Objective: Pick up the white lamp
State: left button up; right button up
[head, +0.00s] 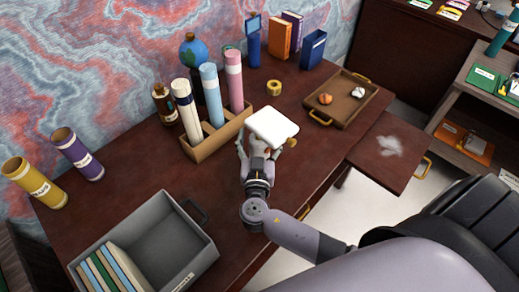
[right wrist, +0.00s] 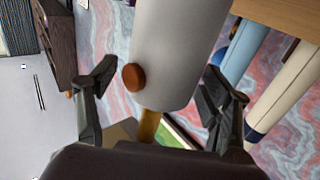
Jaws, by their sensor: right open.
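The white lamp (head: 272,126) stands at the front middle of the desk, its pale shade facing up in the head view. In the right wrist view its white shade (right wrist: 178,50) fills the upper middle, with a round brown knob (right wrist: 133,77) on its side and a short yellowish stem (right wrist: 149,126) below. My right gripper (head: 265,144) is at the near side of the lamp, partly hidden by the shade. In the right wrist view the open fingers (right wrist: 162,78) stand on either side of the shade's lower part, with visible gaps. My left gripper is not in view.
A wooden holder (head: 219,137) with several rolled tubes stands close behind the lamp on the left. A tray (head: 343,103) with two balls lies to the right. A grey bin (head: 151,243) sits front left. A tape roll (head: 274,88) lies behind the lamp.

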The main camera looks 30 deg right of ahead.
jog(key=shift+c, duration=0.5)
grip_shut()
dwell(0.5)
